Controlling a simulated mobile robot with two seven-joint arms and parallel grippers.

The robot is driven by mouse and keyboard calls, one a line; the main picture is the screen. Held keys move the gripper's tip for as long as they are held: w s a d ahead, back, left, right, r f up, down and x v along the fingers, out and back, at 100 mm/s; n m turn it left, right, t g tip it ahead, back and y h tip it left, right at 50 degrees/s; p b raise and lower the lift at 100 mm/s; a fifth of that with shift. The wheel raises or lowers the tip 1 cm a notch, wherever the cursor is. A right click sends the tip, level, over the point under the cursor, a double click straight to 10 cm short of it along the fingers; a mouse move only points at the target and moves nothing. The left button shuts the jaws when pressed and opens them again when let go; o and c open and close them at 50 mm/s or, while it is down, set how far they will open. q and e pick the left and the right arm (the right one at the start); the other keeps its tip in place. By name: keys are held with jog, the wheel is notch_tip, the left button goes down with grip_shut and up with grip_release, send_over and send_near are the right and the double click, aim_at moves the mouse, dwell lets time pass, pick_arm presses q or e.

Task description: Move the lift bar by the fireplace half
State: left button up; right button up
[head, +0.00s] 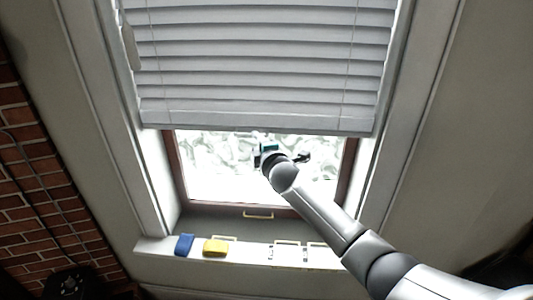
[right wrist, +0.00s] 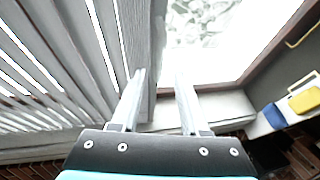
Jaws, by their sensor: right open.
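The lift bar (head: 258,121) is the pale bottom rail of the white slatted blind (head: 265,60), which hangs partway down the window. In the right wrist view the bar (right wrist: 144,45) runs up from the fingers, just right of the slats. My right gripper (head: 262,142) is at the bar's lower edge, near its middle, with the arm coming in from the lower right. In the right wrist view its two fingers (right wrist: 160,76) are apart; the left one overlaps the bar and the bar shows partly between them. Contact cannot be told. My left gripper is not in view.
A brown window frame (head: 350,163) with bright glass lies behind the gripper. A blue block (head: 184,244) and a yellow block (head: 215,247) sit on the white sill (head: 152,246) below. A brick wall (head: 35,215) stands at the left.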

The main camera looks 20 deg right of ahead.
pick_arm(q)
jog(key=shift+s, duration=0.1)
pick_arm(e)
jog(key=s+r, duration=0.1)
jog(key=s, duration=0.7)
jog(key=shift+s+a+r, duration=0.2)
jog(key=shift+r, duration=0.15)
